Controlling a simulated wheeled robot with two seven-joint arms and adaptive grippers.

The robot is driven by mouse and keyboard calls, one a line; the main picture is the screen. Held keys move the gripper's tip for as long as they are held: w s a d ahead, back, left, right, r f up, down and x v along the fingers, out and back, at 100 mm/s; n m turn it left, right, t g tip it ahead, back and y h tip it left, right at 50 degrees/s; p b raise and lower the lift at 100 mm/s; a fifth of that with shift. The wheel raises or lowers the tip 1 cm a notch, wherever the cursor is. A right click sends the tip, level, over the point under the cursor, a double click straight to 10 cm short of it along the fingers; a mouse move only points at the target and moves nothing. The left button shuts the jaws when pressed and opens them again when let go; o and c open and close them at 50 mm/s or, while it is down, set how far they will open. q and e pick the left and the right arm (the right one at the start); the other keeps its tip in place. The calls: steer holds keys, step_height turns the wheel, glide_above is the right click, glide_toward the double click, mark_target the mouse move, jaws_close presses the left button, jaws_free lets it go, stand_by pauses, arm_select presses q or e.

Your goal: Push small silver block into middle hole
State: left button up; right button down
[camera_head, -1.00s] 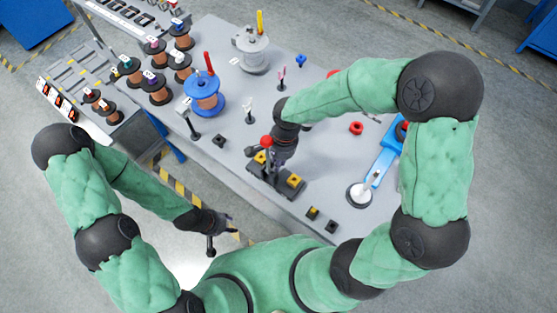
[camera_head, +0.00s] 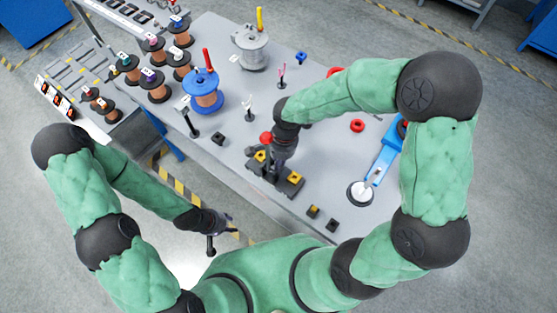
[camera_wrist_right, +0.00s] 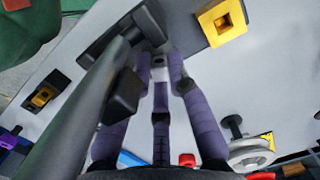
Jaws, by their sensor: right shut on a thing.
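My right gripper (camera_head: 270,176) points down at the middle of a dark fixture (camera_head: 253,167) on the table. In the right wrist view its purple fingers (camera_wrist_right: 160,72) are closed around a small silver-grey piece (camera_wrist_right: 158,62), which looks like the small silver block. The fixture has yellow square inserts at either side, one at the left (camera_head: 261,156) and one at the right (camera_head: 295,178). The gripper hides the middle hole, so I cannot tell how deep the block sits. My left gripper (camera_head: 220,233) is empty, its fingers apart, off the table's front edge.
A red ball knob (camera_head: 266,138) is close beside the right gripper. A grey bar (camera_wrist_right: 75,115) crosses the left of the wrist view. Spools (camera_head: 203,92) stand at the back left.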

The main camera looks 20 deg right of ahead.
steer(key=c, duration=1.1)
jaws_free()
steer(key=shift+f, duration=0.1)
step_height(320, 180, up, 12)
steer(key=d, duration=0.1)
steer(key=shift+w+d, duration=0.2)
steer(key=shift+d, duration=0.05)
